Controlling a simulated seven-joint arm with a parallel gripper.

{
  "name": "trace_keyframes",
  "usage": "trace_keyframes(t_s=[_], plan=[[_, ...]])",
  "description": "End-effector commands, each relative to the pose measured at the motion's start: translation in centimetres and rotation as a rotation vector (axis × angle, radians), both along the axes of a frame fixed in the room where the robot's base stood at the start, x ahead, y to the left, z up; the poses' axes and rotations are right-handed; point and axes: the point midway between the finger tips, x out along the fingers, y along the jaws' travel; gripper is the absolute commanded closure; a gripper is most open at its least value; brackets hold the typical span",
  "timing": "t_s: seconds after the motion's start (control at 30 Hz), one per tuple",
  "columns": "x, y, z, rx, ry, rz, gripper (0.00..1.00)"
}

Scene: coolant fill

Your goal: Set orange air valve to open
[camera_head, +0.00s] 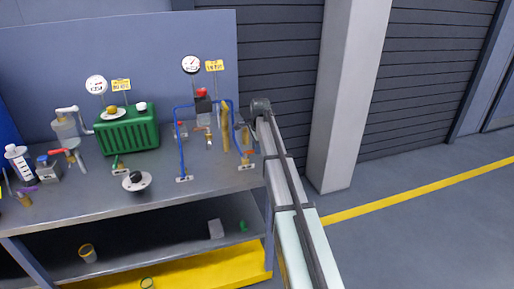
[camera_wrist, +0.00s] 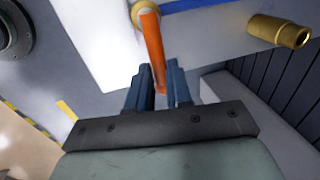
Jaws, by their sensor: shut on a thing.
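The orange air valve shows in the wrist view as a long orange lever (camera_wrist: 154,48) running down from a brass-coloured pivot (camera_wrist: 141,14) at the top. My gripper (camera_wrist: 160,80) has its two dark blue fingers on either side of the lever's lower end and is shut on it. In the head view, my arm reaches up along the right end of the bench. My fingers cannot be made out there, and a small orange piece (camera_head: 248,152) shows just left of the arm.
A brass fitting (camera_wrist: 280,32) sticks out right of the lever. In the head view, blue pipes (camera_head: 181,140), a green ribbed tank (camera_head: 128,132) and gauges (camera_head: 191,65) stand on the grey bench (camera_head: 85,205). A pale pillar (camera_head: 345,110) stands right of my arm.

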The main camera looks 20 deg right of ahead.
Motion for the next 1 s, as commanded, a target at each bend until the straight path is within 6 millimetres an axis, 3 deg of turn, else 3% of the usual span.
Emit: trace_keyframes(t_s=[0.47,1.0], plan=[[-0.6,0.1,0.0,0.0,-0.001,-0.098,1.0],[-2.9,1.2,0.0,0.0,-0.001,-0.573,1.0]])
